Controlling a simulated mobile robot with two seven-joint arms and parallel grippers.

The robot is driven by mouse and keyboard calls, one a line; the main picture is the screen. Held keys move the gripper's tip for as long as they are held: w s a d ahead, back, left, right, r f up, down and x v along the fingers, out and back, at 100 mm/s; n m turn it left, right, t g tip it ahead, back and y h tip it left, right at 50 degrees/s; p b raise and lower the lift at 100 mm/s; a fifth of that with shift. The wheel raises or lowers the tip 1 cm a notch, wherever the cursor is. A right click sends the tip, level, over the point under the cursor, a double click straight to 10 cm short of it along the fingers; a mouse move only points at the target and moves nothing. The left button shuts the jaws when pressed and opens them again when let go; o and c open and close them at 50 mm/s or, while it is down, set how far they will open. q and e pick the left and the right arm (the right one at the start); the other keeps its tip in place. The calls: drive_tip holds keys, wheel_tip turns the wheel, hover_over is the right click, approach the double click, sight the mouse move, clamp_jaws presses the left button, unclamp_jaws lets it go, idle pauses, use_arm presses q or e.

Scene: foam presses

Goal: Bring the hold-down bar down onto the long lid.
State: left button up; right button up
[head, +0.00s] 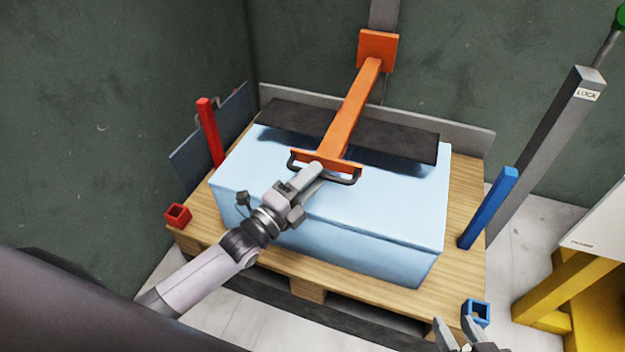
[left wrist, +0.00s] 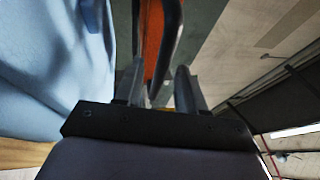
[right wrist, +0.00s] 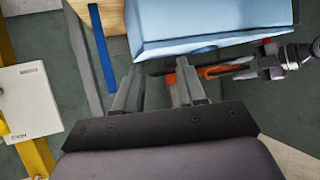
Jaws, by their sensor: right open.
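The orange hold-down bar (head: 352,105) slopes down from an orange bracket (head: 377,50) at the back column, with a black handle (head: 345,178) at its near end. The long lid appears to be the dark flat board (head: 400,140) across the back of the light blue foam block (head: 400,215); the bar passes above it. My left gripper (head: 312,172) is at the handle. In the left wrist view, the left fingers (left wrist: 160,82) stand apart, with the handle between them and gaps beside it. My right gripper (head: 456,326) is open and empty at the lower right.
The foam sits on a wooden pallet (head: 200,238). A red post (head: 210,132) and red socket (head: 178,215) are left; a blue post (head: 487,208) and blue socket (head: 477,311) are right. A grey lever marked LOCK (head: 545,155) and a yellow-framed machine (head: 575,290) stand further right.

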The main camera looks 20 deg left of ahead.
use_arm(q)
drive_tip(key=shift+w+d, duration=0.15)
drive_tip(key=shift+w, duration=0.1)
clamp_jaws()
drive_tip(key=shift+f+b, duration=0.35)
drive_tip(key=shift+f, duration=0.05)
wheel_tip(320, 180, down, 3)
drive_tip(key=shift+f+b, duration=0.2)
drive_tip(key=shift+b, duration=1)
drive_tip(key=shift+f, duration=0.35)
use_arm(e)
drive_tip(key=a, duration=0.1)
drive_tip(key=y, duration=0.1)
drive_tip(key=w+a, duration=0.1)
drive_tip(key=shift+a+f+m, duration=0.3)
drive_tip(key=shift+f, duration=0.1)
use_arm(q)
unclamp_jaws()
drive_tip(key=shift+r, duration=0.15)
